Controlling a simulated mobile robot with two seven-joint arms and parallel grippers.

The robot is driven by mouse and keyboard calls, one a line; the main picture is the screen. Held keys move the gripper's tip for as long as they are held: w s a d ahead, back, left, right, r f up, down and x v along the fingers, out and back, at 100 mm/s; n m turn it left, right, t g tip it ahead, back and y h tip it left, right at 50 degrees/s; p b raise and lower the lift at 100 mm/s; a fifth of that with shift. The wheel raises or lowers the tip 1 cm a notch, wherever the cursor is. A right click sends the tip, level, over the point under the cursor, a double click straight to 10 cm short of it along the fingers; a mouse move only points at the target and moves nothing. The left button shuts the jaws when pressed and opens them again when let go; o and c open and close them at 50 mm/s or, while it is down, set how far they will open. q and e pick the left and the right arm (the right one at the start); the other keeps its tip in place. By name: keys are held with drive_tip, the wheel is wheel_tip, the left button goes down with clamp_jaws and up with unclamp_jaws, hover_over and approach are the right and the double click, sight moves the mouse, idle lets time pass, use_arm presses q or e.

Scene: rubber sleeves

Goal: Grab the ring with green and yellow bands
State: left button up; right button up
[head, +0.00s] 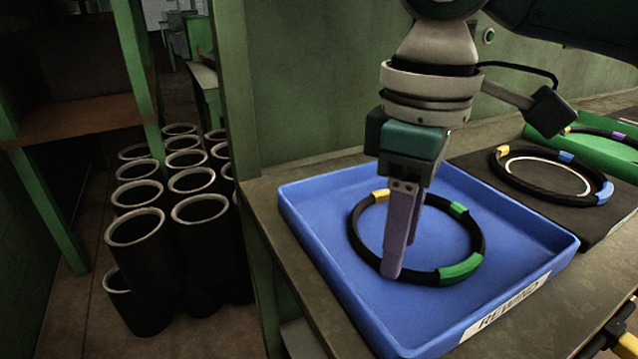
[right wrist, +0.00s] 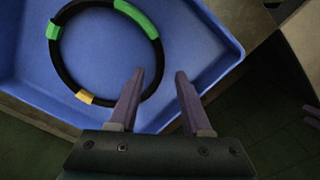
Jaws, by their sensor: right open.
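The black ring with green and yellow bands (head: 479,232) lies in a blue tray (head: 325,240) labelled REWIND. It has one yellow band and two green bands, and also shows in the right wrist view (right wrist: 68,77). My right gripper (head: 400,258) points down over the tray at the ring's near left side. In the right wrist view it (right wrist: 160,74) is open and empty. One fingertip appears inside the ring and the other outside, with the rim between them in the picture; the height gap is unclear.
Another black ring (head: 529,194) with yellow and blue bands lies on a dark mat right of the tray. A green tray (head: 592,152) behind it holds a ring with a purple band. Several black sleeves (head: 140,255) stand on the floor at left. A green wall backs the bench.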

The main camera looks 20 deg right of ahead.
wheel_tip(320, 180, down, 2)
drive_tip(key=shift+f, duration=0.2)
clamp_jaws()
idle(1.4)
